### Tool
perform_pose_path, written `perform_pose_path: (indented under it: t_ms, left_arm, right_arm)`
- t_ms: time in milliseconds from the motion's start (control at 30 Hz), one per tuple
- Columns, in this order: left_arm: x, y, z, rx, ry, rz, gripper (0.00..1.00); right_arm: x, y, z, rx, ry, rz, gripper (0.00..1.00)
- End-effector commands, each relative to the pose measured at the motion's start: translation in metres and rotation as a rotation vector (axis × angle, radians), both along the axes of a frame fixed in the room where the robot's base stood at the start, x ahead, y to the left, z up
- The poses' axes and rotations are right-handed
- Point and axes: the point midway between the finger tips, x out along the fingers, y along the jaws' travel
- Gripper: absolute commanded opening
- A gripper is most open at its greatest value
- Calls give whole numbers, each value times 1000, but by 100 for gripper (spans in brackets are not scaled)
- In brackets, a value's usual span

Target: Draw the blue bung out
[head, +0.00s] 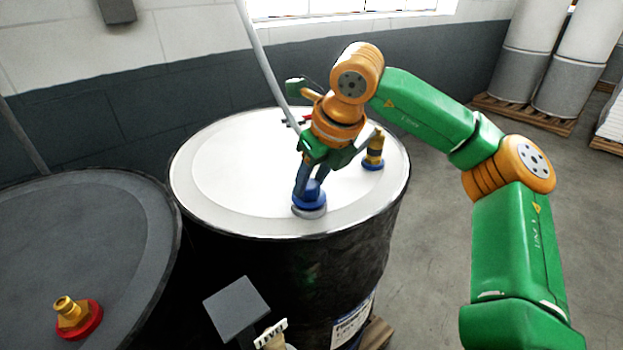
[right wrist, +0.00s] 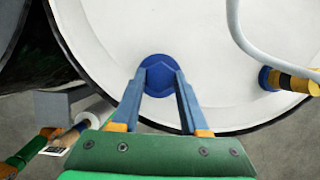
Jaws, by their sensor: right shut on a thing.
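The blue bung (head: 315,199) is near the front edge of the white lid (head: 240,165) of the middle drum, over a pale grey ring. My right gripper (head: 307,186) comes down from above with its fingers shut on the bung. The right wrist view shows the bung (right wrist: 158,77) between the two blue fingertips. I cannot tell whether the bung is seated or slightly raised. Its underside is hidden. My left gripper is not in view.
A brass fitting with a blue base (head: 374,150) stands on the lid's right side. A grey pipe (head: 262,60) slants down behind my right gripper. A dark drum (head: 80,225) at left carries a brass fitting with a red base (head: 75,316). Wrapped rolls stand at back right.

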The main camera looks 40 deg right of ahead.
Motion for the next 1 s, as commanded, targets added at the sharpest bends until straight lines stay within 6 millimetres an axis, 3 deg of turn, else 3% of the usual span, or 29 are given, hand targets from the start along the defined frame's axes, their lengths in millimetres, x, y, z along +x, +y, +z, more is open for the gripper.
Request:
perform_pose_path:
  t_ms: [1000]
  left_arm:
    - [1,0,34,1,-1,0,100]
  right_arm:
    - [0,0,41,0,0,0,0]
